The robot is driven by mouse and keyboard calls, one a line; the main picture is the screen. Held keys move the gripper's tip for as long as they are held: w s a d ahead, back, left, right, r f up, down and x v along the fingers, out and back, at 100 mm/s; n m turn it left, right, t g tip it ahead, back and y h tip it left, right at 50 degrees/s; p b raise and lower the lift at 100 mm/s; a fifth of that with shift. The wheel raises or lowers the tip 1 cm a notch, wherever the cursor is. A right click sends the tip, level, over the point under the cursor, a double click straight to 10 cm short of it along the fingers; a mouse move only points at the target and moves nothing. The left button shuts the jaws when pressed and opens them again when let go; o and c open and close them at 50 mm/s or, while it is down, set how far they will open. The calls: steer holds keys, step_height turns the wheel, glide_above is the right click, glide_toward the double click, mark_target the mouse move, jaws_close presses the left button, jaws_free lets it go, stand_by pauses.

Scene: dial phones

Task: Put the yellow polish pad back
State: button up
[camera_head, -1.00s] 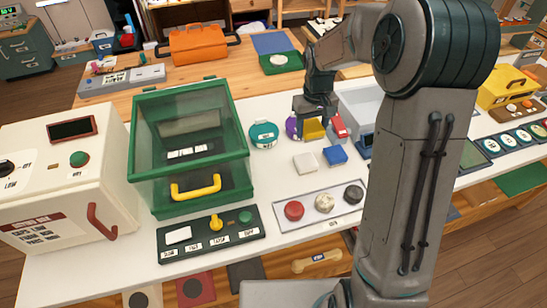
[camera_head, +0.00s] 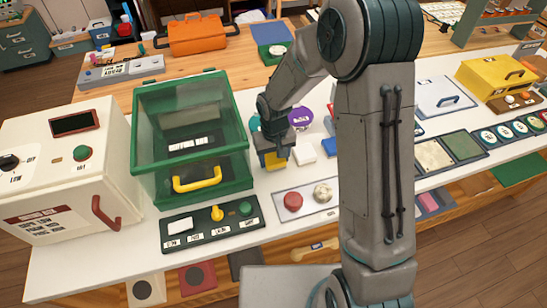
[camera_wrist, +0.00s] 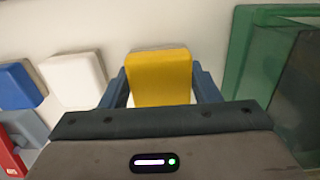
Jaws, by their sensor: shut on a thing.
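My gripper (camera_head: 274,158) is shut on the yellow polish pad (camera_head: 275,161) and holds it just right of the green glass-fronted box. In the wrist view the yellow pad (camera_wrist: 160,78) sits between the two blue fingers. A white pad (camera_head: 303,152) lies to the right of it on the white bench, and a blue pad (camera_head: 330,147) lies further right. In the wrist view the white pad (camera_wrist: 73,80) and the blue pad (camera_wrist: 20,85) are left of the gripper. I cannot tell whether the yellow pad touches the bench.
The green box (camera_head: 148,175) with a yellow handle stands close to the left of my gripper. A tray (camera_head: 268,199) with red and pale round pieces lies in front. A purple round item (camera_head: 300,117) is behind. My arm hides part of the bench's right.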

steer(key=shift+f, duration=0.5)
steer(key=shift+f, duration=0.25)
steer(key=o, duration=1)
steer(key=shift+r, duration=0.1)
steer(key=shift+c, duration=0.2)
steer(key=shift+r, duration=0.1)
